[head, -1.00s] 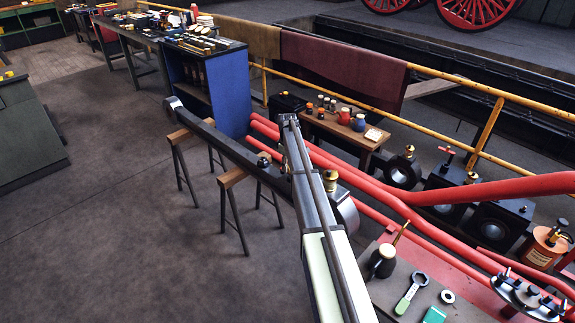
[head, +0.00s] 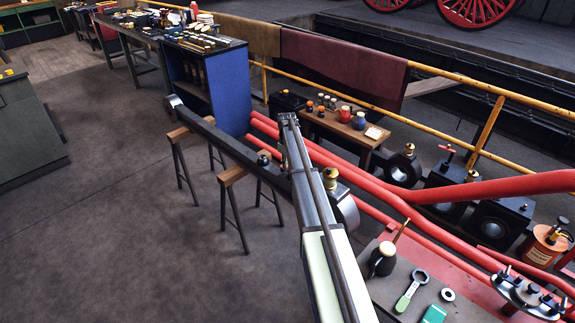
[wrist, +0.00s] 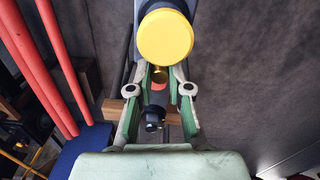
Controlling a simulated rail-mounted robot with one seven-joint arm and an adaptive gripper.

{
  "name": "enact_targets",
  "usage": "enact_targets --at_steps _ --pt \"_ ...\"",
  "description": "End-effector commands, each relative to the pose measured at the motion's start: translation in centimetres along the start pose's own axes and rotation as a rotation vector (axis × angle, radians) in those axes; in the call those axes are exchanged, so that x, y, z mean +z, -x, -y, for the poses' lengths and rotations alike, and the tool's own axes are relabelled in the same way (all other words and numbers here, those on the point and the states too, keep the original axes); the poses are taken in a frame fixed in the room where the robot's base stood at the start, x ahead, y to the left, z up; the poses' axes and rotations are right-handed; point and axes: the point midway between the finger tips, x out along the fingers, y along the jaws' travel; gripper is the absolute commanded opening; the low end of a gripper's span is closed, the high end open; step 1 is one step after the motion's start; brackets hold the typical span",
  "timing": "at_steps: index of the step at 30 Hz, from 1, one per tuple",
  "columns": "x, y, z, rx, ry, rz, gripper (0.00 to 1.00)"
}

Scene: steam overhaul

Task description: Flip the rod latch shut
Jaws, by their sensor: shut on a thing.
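The long dark rod (head: 225,143) lies across wooden trestles in the head view, with a big round end at each side. A brass cup (head: 330,179) stands near its closer end, and a small dark knob with brass (head: 263,158) sits further along. In the wrist view my gripper (wrist: 167,80) has its green-padded fingers closed in on a small part between their tips. I cannot tell clearly if that part is the latch. A large yellow round cap (wrist: 165,36) is just beyond the tips, and a dark knob (wrist: 153,118) shows between the fingers. My arm hides the gripper in the head view.
Red pipes (head: 455,190) run along the right of the rod. A wooden trestle (head: 232,177) stands under it. A small table (head: 345,133) holds jars. A grey bench top (head: 385,296) with a spanner is at the front right. The floor at left is clear.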

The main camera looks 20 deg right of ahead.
Motion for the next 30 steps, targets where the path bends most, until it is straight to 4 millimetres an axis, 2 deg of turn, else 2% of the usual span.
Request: enact_targets --at_steps 8,9,10,11,23,30 --pt "0.0 -0.1 0.1 -0.001 -0.01 0.001 0.0" --pt "0.0 -0.1 0.1 -0.001 -0.01 0.001 0.29" --pt "0.0 -0.1 0.1 -0.001 -0.01 0.001 0.39" --pt "0.0 0.0 0.1 -0.001 -0.01 0.001 0.43" --pt "0.0 0.5 0.0 0.0 -0.009 0.0 0.43" --pt "0.0 3.9 0.0 0.001 -0.009 -0.001 0.43"
